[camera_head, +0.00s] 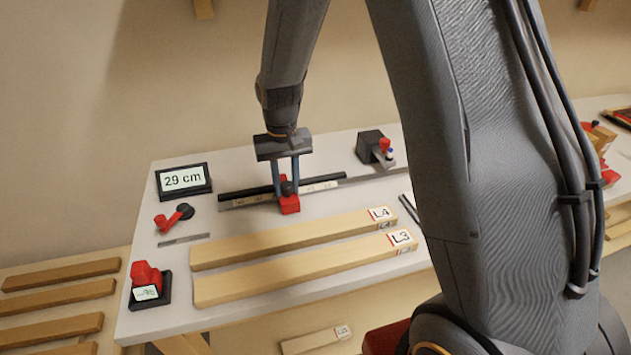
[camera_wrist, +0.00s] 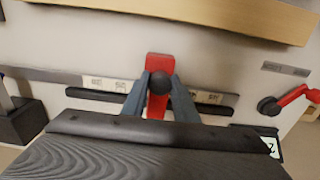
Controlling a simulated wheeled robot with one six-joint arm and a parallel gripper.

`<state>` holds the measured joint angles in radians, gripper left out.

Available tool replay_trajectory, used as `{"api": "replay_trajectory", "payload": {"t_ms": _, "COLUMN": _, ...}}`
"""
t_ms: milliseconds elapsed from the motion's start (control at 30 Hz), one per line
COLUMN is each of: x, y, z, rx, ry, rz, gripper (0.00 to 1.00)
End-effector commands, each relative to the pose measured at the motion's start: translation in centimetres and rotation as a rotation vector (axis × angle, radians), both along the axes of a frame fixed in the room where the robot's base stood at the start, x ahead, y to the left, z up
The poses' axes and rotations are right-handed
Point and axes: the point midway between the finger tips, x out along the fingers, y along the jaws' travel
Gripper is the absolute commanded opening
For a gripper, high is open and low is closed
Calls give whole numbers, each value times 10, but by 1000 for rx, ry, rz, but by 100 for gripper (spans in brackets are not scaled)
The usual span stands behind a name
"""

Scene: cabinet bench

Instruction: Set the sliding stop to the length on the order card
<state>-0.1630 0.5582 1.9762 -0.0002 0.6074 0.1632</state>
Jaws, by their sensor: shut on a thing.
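The order card (camera_head: 183,180) is a black-framed display at the back left of the bench and reads "29 cm". The sliding stop (camera_head: 290,204) is a red block with a dark round knob, on the black rail (camera_head: 325,183) with a pale scale strip. The stop also shows in the wrist view (camera_wrist: 158,65), with its knob (camera_wrist: 160,82) between the fingers. My gripper (camera_head: 288,182) points down and is shut on that knob; it also shows in the wrist view (camera_wrist: 160,95). The scale's numbers are too small to read, and the fingers hide part of the scale.
Two boards, L4 (camera_head: 290,238) and L3 (camera_head: 300,270), lie in front of the rail. A red crank lever (camera_head: 174,217) and a red device (camera_head: 147,283) stand at the left. A dark block with a red part (camera_head: 372,146) stands at the rail's right.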

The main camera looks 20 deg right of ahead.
Motion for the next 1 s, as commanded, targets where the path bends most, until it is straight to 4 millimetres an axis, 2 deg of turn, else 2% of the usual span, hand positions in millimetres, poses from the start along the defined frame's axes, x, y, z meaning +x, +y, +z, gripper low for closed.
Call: {"api": "replay_trajectory", "payload": {"t_ms": 1000, "x": 0, "y": 52, "z": 0, "rx": 0, "ry": -1, "rz": 0, "gripper": 14}}
